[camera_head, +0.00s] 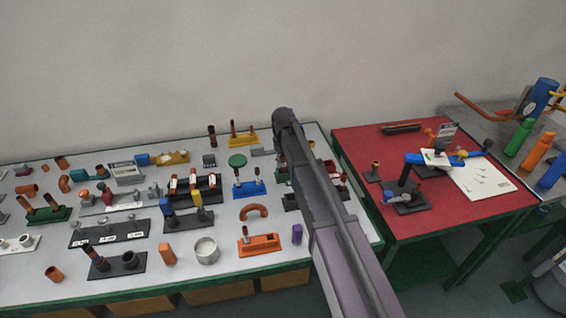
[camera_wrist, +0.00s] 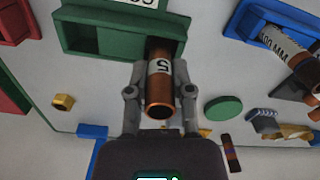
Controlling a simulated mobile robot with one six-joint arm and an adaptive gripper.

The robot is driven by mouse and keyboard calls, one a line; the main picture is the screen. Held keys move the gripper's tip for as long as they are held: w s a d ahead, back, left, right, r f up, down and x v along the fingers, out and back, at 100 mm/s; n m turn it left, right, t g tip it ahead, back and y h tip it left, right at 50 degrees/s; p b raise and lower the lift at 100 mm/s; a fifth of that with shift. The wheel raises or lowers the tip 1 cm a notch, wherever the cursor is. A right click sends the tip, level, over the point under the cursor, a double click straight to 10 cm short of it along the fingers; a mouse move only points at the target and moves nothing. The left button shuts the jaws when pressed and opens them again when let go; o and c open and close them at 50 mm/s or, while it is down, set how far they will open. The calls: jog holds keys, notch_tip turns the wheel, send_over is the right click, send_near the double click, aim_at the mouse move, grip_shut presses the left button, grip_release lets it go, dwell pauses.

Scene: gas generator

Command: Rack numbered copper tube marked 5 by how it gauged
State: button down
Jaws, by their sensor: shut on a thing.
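The copper tube marked 5 (camera_wrist: 159,88) is between the fingers of my gripper (camera_wrist: 160,92) in the wrist view. My gripper is shut on it. The tube has a white band with the number 5, and its open end faces the camera. Its far end overlaps the right part of a green open tray (camera_wrist: 85,40); I cannot tell whether it touches the tray floor. A white label above the tray is cut off by the frame edge. In the head view my arm hides the gripper and the tube.
A green disc (camera_wrist: 224,107) lies on the table. In the head view, a red table (camera_head: 455,215) stands at right.

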jog(key=shift+f, duration=0.2)
jog(key=shift+c, duration=2.2)
grip_release()
jog(key=shift+r, duration=0.15)
notch_tip(320, 180, up, 9)
jog(key=p, duration=0.8)
jog(key=shift+p, duration=0.4)
jog(key=s+d+m, duration=0.6)
jog(key=s+d, duration=1.6)
jog(key=s, duration=0.4)
jog(key=shift+d, duration=0.1)
